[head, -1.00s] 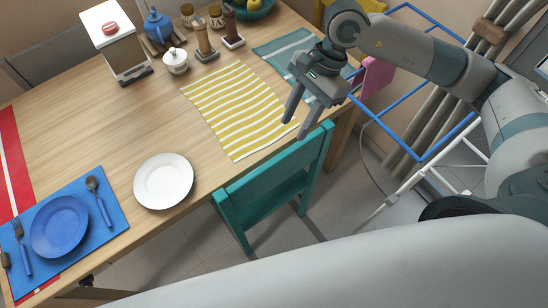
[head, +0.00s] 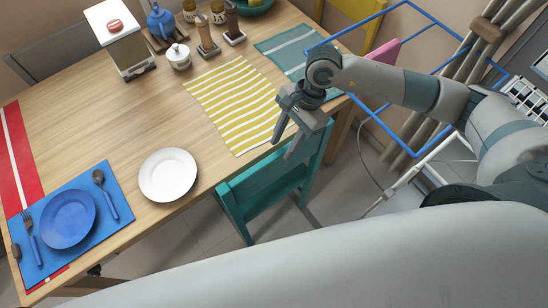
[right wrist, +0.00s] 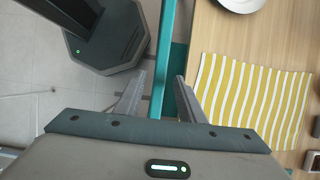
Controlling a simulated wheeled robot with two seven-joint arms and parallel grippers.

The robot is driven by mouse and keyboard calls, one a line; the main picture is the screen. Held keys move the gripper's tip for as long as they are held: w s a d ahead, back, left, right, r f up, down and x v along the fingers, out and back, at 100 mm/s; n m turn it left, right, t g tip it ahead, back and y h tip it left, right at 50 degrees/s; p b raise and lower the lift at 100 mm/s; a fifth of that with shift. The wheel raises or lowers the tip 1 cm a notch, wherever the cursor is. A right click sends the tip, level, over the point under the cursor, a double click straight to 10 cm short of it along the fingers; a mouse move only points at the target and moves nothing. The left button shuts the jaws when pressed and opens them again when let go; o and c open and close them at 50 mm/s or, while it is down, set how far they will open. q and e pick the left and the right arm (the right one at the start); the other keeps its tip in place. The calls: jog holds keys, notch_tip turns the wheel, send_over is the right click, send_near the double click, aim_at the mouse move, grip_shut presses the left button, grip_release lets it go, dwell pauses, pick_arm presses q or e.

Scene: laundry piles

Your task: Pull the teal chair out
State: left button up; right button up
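The teal chair (head: 270,188) stands at the near side of the wooden table, its backrest facing me. My right gripper (head: 284,149) is open over the top of the chair's backrest, near its right part. In the right wrist view the backrest's teal top rail (right wrist: 165,70) runs between the two open fingers (right wrist: 160,92), with a gap on each side. Whether the fingers reach below the rail's top is hard to tell. My left gripper is not in view.
The wooden table (head: 120,120) holds a white plate (head: 168,174), a blue plate (head: 68,218) on a blue placemat, and a yellow striped cloth (head: 232,105). A blue-framed rack (head: 400,140) stands to the right. Floor shows below the chair.

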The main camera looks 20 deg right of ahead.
aim_at(274, 163)
jog(key=p+x, duration=0.2)
jog(key=x, duration=0.6)
jog(key=shift+a+f, duration=0.1)
jog(key=shift+f, duration=0.1)
grip_shut()
